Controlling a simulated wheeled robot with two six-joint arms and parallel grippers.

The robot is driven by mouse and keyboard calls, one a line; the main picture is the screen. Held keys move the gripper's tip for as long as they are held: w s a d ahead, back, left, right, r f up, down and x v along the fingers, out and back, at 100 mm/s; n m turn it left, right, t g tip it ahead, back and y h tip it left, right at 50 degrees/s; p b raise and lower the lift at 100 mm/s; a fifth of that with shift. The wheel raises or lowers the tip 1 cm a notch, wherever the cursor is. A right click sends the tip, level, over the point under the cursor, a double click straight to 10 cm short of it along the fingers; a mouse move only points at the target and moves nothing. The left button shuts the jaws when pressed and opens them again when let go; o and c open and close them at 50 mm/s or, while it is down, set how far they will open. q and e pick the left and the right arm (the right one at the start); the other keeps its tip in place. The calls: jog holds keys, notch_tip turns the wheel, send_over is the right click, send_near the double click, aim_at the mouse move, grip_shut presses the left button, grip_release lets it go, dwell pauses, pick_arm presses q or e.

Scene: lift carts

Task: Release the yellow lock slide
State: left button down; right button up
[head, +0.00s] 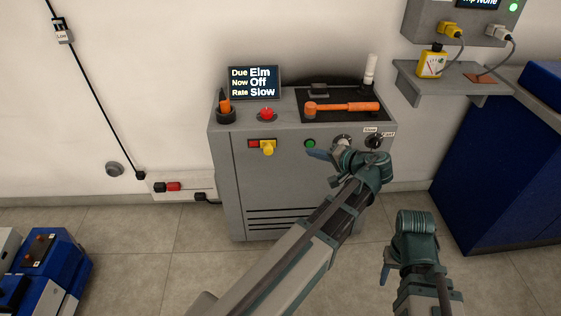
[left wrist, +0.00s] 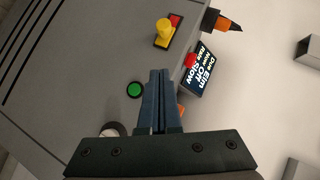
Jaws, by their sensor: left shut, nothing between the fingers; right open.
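The yellow lock slide (head: 268,149) sits on the front face of the grey cabinet (head: 290,190), at the right end of a small plate with red (head: 254,143) showing on its left. In the left wrist view the yellow slide (left wrist: 165,32) stands up from its plate, beyond and apart from the fingers. My left gripper (head: 312,153) is in front of the cabinet, right of the slide and close to the green button. Its fingers (left wrist: 160,75) are shut with nothing between them. My right gripper (head: 385,274) is open, low and right of the cabinet, away from the slide.
The green button (head: 310,143) and two dark knobs are on the cabinet front. A red button (head: 267,114), display (head: 254,82) and orange hammer (head: 340,107) are on top. A shelf (head: 450,90) and blue cabinet (head: 500,160) stand right.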

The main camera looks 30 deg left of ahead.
pick_arm(q)
jog(key=shift+w+a+y+b, duration=0.3)
jog(key=shift+w+a+b, duration=0.05)
jog(key=shift+w+a, duration=0.1)
pick_arm(e)
jog(key=shift+f, duration=0.7)
pick_arm(q)
jog(key=b, duration=0.3)
send_near(272, 146)
jog(key=w+a, duration=0.2)
jog(key=w, duration=0.2)
jog(key=s+a+f+b, duration=0.2)
jog(key=a, duration=0.1)
jog(key=shift+a+f, duration=0.15)
pick_arm(e)
notch_tip(272, 146, down, 5)
jog(key=shift+d, duration=0.1)
